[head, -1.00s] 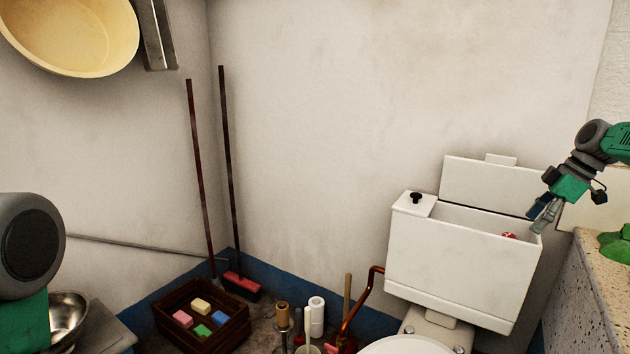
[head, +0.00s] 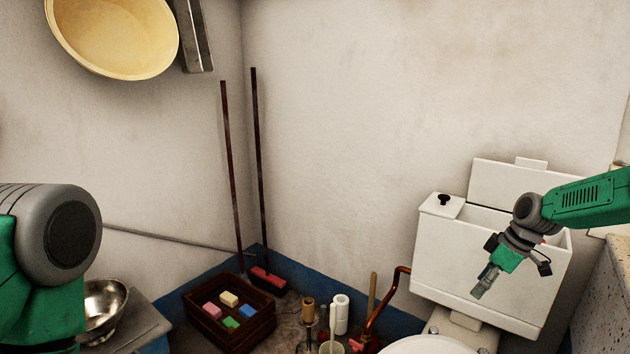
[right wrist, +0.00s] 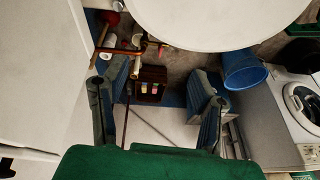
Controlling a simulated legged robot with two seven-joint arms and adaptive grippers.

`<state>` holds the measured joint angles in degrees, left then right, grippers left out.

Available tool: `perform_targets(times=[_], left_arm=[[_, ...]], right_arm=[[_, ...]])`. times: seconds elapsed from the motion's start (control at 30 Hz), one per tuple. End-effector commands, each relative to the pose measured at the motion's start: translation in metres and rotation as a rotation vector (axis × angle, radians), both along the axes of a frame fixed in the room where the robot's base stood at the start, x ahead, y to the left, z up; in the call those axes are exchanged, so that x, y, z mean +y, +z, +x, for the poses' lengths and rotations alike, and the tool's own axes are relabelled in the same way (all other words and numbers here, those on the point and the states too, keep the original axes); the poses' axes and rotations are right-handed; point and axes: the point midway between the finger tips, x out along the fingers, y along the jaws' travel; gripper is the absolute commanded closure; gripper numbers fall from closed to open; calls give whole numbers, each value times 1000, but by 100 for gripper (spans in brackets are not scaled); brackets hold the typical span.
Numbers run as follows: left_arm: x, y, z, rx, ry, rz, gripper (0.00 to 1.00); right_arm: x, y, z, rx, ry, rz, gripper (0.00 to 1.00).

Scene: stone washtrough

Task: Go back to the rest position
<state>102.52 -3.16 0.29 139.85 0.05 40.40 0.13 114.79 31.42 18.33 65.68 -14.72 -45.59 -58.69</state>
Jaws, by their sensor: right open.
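My right gripper (head: 484,284) hangs in front of the white toilet cistern (head: 470,282) in the head view, pointing down and left. In the right wrist view my right gripper (right wrist: 160,112) is open, its two fingers well apart with nothing between them. The cistern is open at the top, with its lid (head: 505,183) standing upright against the wall behind. Of my left arm only a green and grey link shows at the left edge of the head view; its gripper is out of view.
A stone trough (head: 606,295) stands at the right. The toilet bowl (head: 430,345) is below the cistern. A wooden crate (head: 262,331) with several coloured blocks, two brooms (head: 262,180) and a metal bowl (head: 104,305) are to the left. In the wrist view a washing machine (right wrist: 265,125) shows.

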Motion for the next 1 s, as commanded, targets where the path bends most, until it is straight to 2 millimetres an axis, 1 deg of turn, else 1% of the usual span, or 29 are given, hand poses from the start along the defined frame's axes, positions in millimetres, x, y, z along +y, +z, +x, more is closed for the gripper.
perform_targets(times=[0.03, 0.07, 0.1, 0.17, 0.2, 0.27, 0.3, 0.37, 0.4, 0.43, 0.47, 0.5, 0.57, 0.6, 0.7, 0.8, 0.83, 0.9, 1.0], left_arm=[[0, 3, 0, 0, 0, 0, 10], [0, 5, 0, 0, 1, 0, 10], [0, 6, 0, 0, 1, 0, 10], [0, 9, 0, 0, 1, 0, 10], [0, 10, 0, 0, 1, 0, 10], [0, 13, 0, 0, 1, 0, 10], [0, 15, 0, 0, 1, 0, 10], [0, 17, 0, 0, 1, 0, 10], [0, 19, 0, 0, 1, 0, 10], [0, 20, 0, 0, 1, 0, 10], [0, 22, 0, 0, 1, 0, 10], [0, 24, 0, 0, 1, 0, 10], [0, 26, 0, 0, 0, 0, 10], [0, 27, 0, 0, 0, 0, 10], [0, 30, 0, 0, 0, 0, 10], [0, 32, 0, 0, 0, 0, 10], [0, 32, 0, 0, 0, 0, 10], [0, 32, 0, 0, 1, 0, 10], [0, 32, 0, 0, 1, 0, 10]], right_arm=[[28, -24, -14, 31, -12, 0, 47], [44, -37, -22, 43, -31, 0, 47], [64, -56, -36, 61, -59, 1, 47], [91, -84, -62, 89, -106, -1, 47], [108, -101, -81, 107, -140, -2, 47], [130, -125, -116, 137, -196, -8, 47], [141, -138, -140, 155, -236, -13, 47], [154, -156, -181, 183, -301, -24, 47], [160, -166, -210, 201, -344, -35, 47], [164, -171, -232, 214, -380, -44, 47], [166, -175, -255, 224, -416, -55, 47], [167, -178, -283, 235, -462, -70, 47], [164, -178, -325, 248, -531, -96, 47], [161, -176, -349, 252, -574, -113, 47], [151, -164, -396, 250, -662, -152, 47], [143, -153, -423, 240, -719, -176, 47], [141, -151, -428, 238, -731, -181, 47], [139, -147, -435, 233, -747, -187, 47], [138, -146, -437, 230, -755, -188, 47]])
